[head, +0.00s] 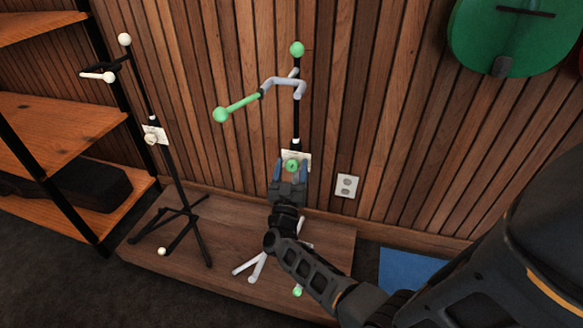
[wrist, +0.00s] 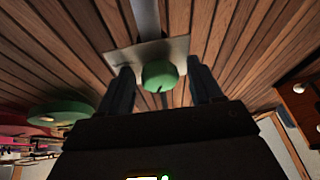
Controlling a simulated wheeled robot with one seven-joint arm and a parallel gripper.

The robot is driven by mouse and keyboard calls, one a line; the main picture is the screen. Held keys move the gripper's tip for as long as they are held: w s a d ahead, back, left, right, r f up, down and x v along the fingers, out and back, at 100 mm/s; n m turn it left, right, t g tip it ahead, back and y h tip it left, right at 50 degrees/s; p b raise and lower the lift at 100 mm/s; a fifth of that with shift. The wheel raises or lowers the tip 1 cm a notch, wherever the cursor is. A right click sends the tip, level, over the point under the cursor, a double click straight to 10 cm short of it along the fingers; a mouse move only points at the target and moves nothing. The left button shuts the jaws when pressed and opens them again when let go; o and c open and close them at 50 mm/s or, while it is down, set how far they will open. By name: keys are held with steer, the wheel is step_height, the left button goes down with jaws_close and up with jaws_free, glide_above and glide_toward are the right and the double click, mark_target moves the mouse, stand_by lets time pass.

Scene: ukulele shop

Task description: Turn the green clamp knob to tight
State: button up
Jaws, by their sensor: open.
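The green clamp knob (head: 292,166) sits on a pale plate (head: 304,157) on the upright of the stand with green ends. In the wrist view the knob (wrist: 160,76) shows a dark mark on its face, in front of the plate (wrist: 122,58). My gripper (head: 290,170) is open, with one finger on each side of the knob. In the wrist view my gripper (wrist: 161,82) has visible gaps between both fingers and the knob. The plate's lettering is too small to read, so I cannot tell the knob's setting.
A second stand with cream ends and a cream knob (head: 151,139) stands to the left on the same low wooden platform (head: 330,245). Wooden shelves (head: 60,120) are at far left. A wall outlet (head: 346,186) and a green ukulele (head: 510,40) are to the right.

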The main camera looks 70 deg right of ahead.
steer(key=shift+d+r, duration=0.1)
steer(key=shift+d, duration=0.2)
steer(key=c, duration=1)
